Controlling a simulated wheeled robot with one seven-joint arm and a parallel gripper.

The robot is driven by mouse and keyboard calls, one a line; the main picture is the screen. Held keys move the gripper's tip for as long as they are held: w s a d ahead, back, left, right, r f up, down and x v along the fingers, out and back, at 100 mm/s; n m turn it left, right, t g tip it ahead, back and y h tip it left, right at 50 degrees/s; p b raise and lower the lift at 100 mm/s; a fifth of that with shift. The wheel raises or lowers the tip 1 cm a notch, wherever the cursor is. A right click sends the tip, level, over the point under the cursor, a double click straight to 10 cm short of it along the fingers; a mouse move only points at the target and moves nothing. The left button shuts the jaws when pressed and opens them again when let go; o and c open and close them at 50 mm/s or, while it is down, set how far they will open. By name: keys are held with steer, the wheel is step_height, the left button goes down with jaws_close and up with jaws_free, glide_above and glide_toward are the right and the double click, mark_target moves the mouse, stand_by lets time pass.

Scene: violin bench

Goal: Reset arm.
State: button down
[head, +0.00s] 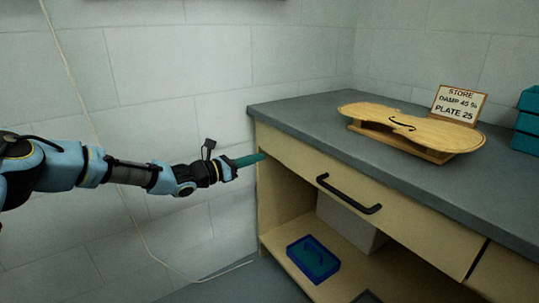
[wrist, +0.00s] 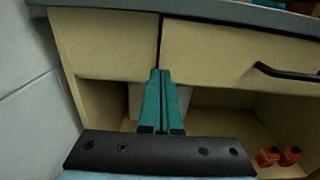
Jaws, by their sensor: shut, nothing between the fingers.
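My gripper (head: 262,156) reaches in from the left in the head view, with its teal fingers pointing at the left end of the bench front. In the wrist view my gripper (wrist: 160,72) has its two teal fingers together, with nothing between them. The fingertips are close to the drawer fronts, near a vertical gap; I cannot tell whether they touch. The arm is stretched out nearly level, beside the bench.
The bench top (head: 290,112) carries a violin plate (head: 430,131) on a wooden cradle, a sign (head: 459,104) and a teal crate (head: 529,125). A drawer has a black handle (head: 348,194). A blue tray (head: 313,258) lies on the shelf below. Orange items (wrist: 290,155) show at lower right.

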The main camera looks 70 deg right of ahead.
steer(key=v, duration=0.6)
steer(key=shift+a, duration=0.15)
steer(key=shift+w, duration=0.15)
steer(key=w+a+f+m+t+y, duration=0.1)
steer(key=w+a+m+t+y, duration=0.15)
steer(key=w+a, duration=0.45)
steer(key=w+a+f+m+t+y, duration=0.1)
steer(key=w+a+f+m+y, duration=0.2)
steer(key=a, duration=0.9)
steer(key=w+a+m+t+y, duration=0.2)
steer(key=w+a+m+y, duration=0.15)
steer(key=w+a, duration=0.4)
steer(key=w+a+r+m+t+y, duration=0.1)
steer(key=w+a+t, duration=0.15)
steer(key=a, duration=0.95)
steer(key=w+a+r+m+t+y, duration=0.1)
steer(key=w+a+r+t+y, duration=0.15)
steer(key=a, duration=0.95)
steer(key=s+a+r+m+t+y, duration=0.1)
steer(key=a+r, duration=0.1)
steer(key=a, duration=0.8)
steer(key=s+a+r+t+y, duration=0.1)
steer(key=a+r, duration=0.2)
steer(key=a, duration=0.8)
step_height(320, 180, up, 19)
steer(key=p, duration=2)
steer(key=shift+d, duration=0.4)
